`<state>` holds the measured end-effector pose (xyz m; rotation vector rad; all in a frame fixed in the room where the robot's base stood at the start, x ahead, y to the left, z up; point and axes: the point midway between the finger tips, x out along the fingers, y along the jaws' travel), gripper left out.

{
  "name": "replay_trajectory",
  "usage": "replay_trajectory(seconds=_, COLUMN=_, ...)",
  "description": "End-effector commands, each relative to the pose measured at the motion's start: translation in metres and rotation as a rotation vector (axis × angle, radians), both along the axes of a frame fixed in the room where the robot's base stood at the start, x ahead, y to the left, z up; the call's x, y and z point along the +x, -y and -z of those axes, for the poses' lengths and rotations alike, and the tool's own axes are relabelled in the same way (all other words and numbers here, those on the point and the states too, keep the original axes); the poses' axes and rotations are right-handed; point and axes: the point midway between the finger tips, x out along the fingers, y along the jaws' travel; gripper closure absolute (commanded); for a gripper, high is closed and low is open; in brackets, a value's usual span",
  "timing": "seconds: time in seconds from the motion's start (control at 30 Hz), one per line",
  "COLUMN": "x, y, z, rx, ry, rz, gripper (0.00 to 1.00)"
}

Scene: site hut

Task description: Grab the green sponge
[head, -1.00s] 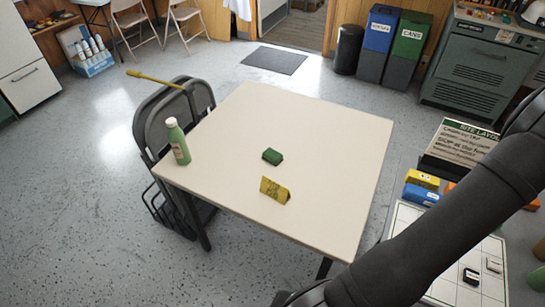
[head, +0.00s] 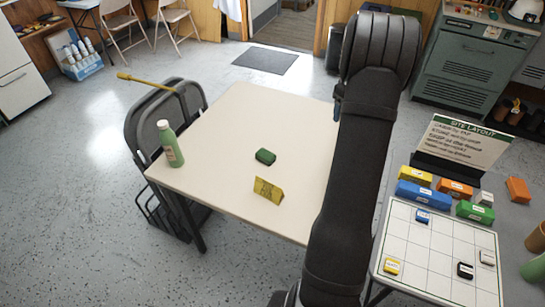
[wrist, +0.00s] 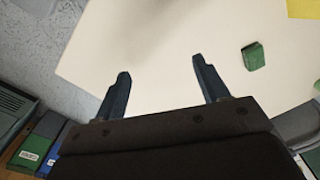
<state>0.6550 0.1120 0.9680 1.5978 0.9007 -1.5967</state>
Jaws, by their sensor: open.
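The green sponge (head: 265,156) lies on the cream table (head: 240,105), near its middle. In the wrist view the sponge (wrist: 253,56) is to the right of my gripper (wrist: 160,82), apart from it. My gripper is open, with nothing between its two dark fingers, above the table. In the head view my arm hides the right side of the table, and the fingers are not clearly visible there.
A yellow tent sign (head: 268,190) stands just in front of the sponge. A green bottle (head: 171,145) stands at the table's left edge, by folded dark chairs (head: 160,110). A white grid board (head: 440,245) with small blocks is at the right. The table's far part is clear.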

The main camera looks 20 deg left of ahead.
Motion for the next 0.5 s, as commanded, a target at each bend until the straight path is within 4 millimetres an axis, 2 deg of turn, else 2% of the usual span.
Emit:
replay_trajectory(seconds=0.03, x=-0.012, y=-0.037, z=0.002, rx=0.0, ry=-0.001, rz=-0.047, gripper=0.33)
replay_trajectory(seconds=0.2, x=-0.059, y=-0.136, z=0.01, rx=0.0, ry=-0.001, rz=-0.176, gripper=0.33)
replay_trajectory(seconds=0.33, x=-0.094, y=-0.191, z=0.015, rx=0.0, ry=-0.001, rz=-0.252, gripper=0.33)
replay_trajectory(seconds=0.4, x=-0.109, y=-0.21, z=0.017, rx=-0.001, ry=-0.001, rz=-0.281, gripper=0.33)
replay_trajectory(seconds=0.5, x=-0.123, y=-0.227, z=0.018, rx=-0.001, ry=-0.001, rz=-0.306, gripper=0.33)
